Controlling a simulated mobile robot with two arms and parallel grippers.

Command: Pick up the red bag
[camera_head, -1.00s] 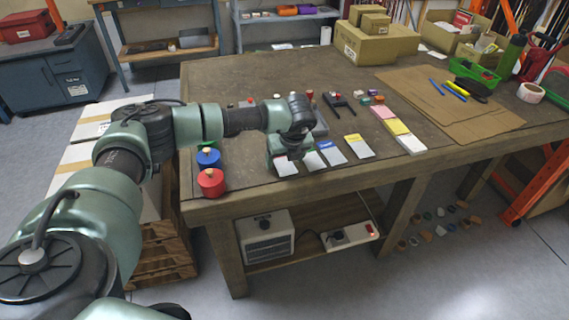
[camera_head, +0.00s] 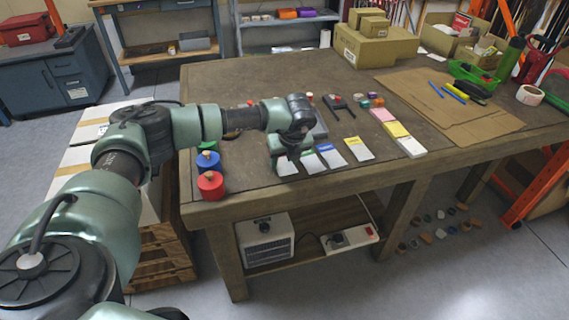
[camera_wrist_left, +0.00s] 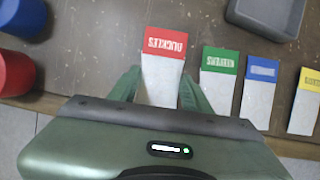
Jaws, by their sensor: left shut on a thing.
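The red bag, a flat white packet with a red top label, shows in the left wrist view (camera_wrist_left: 164,44). It lies between the two green fingers of my left gripper (camera_wrist_left: 160,92), which is shut on it. In the head view my left gripper (camera_head: 285,156) is low at the front edge of the workbench. Only the white lower part of the red bag (camera_head: 287,168) shows there; its red label is hidden behind the gripper. I cannot tell whether the bag is clear of the bench top. My right gripper is in neither view.
To the right lie bags with green (camera_wrist_left: 220,62), blue (camera_wrist_left: 262,72) and yellow (camera_wrist_left: 311,80) labels. A grey tray (camera_wrist_left: 267,15) lies behind them. Red (camera_head: 211,186) and blue (camera_head: 208,160) canisters stand at the bench's left edge. Brown cardboard (camera_head: 450,110) covers the right side.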

